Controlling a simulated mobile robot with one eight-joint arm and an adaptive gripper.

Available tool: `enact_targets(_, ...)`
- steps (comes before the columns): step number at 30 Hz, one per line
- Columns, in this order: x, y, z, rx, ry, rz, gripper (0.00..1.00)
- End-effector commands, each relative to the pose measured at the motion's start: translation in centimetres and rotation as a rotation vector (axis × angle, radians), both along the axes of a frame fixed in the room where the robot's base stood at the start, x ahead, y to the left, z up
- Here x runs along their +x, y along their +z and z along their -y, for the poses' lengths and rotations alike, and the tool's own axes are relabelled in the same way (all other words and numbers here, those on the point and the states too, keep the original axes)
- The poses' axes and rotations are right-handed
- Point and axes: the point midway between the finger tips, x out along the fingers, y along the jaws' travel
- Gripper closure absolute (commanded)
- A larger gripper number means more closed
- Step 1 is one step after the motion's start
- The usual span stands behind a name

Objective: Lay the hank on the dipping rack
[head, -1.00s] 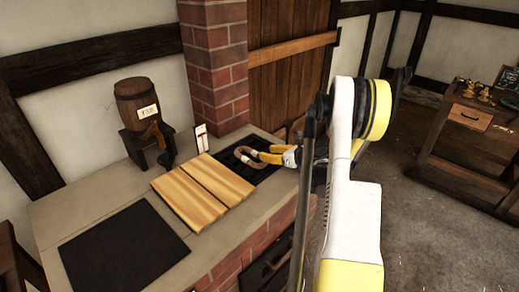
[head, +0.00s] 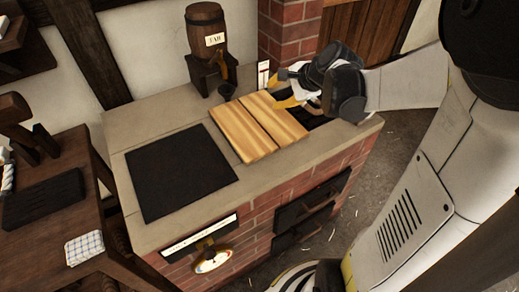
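My gripper (head: 287,88) is over the back right of the stone-topped brick hearth (head: 140,110), pointing left. Its yellow fingers are partly hidden by its own grey and black body, so I cannot tell how far apart they are. I cannot make out the hank in the present view. A dark recess (head: 321,123), possibly the dipping rack's place, shows only in part beneath my gripper. Two light wooden boards (head: 258,124) lie side by side just left of the recess.
A flat black plate (head: 180,170) covers the front left. A dial (head: 212,259) is on the brick front. A wooden bench (head: 60,215) with a checked cloth (head: 84,248) stands left.

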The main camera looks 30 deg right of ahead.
Motion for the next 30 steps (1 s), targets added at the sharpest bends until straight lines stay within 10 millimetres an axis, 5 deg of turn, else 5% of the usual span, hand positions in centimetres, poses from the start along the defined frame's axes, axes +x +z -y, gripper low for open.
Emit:
enact_targets(3,-4.1,1.7,-6.1,-0.268,0.273,-0.012,0.64)
enact_targets(10,-12.8,2.7,-13.0,-0.782,0.806,0.002,0.64)
enact_targets(18,-18.3,2.0,-15.1,-1.129,1.167,0.028,0.64)
enact_targets(30,-18.7,2.0,-15.1,-1.167,1.203,0.030,0.64)
